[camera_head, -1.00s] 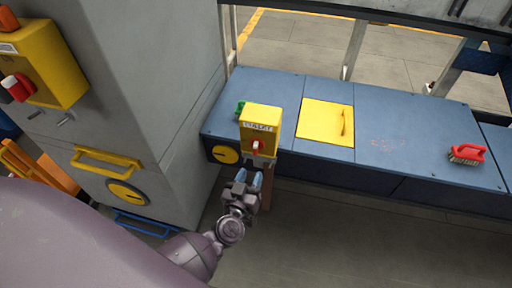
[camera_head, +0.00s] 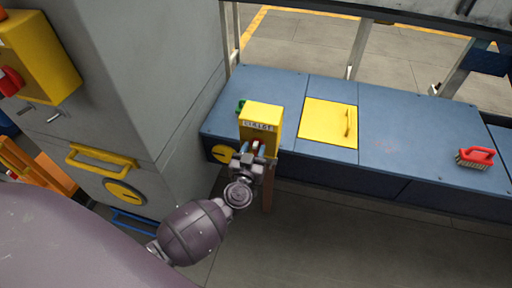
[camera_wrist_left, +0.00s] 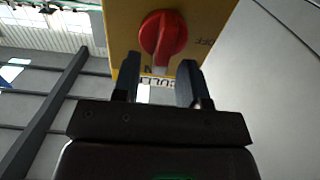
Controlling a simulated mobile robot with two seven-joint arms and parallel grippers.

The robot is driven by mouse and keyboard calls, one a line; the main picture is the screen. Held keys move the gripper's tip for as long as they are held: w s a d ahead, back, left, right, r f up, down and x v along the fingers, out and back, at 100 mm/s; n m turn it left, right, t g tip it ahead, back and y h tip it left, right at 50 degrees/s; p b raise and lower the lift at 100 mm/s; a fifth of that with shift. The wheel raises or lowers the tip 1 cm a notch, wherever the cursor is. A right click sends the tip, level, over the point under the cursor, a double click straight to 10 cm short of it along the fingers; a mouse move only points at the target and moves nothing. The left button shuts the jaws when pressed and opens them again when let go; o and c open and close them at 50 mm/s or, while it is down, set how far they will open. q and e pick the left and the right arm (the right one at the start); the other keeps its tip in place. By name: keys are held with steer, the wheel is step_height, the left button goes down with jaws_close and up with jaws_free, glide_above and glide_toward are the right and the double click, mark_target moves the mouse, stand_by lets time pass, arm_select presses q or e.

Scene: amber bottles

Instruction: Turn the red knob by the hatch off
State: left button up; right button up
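The red knob (camera_wrist_left: 163,36) sits on the front of a yellow box (camera_head: 261,118) that stands on a post at the front of the blue bench. In the head view the red knob (camera_head: 256,144) is partly hidden by my left gripper (camera_head: 253,150). In the left wrist view my left gripper (camera_wrist_left: 158,82) is open, its two fingers apart just short of the knob, with the knob's lower end between the fingertips' lines. The letters OFF show to the right of the knob. The yellow hatch (camera_head: 329,123) with a handle lies closed in the bench top. My right gripper is out of view.
A red brush (camera_head: 475,157) lies on the right of the blue bench (camera_head: 410,135). A grey cabinet (camera_head: 160,90) stands at the left, with another yellow box (camera_head: 40,58) bearing a red knob. A small green item (camera_head: 240,107) is behind the near box.

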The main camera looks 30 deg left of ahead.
arm_select(q)
steer(key=shift+w+a, duration=0.15)
steer(key=shift+w, duration=0.4)
jaws_close()
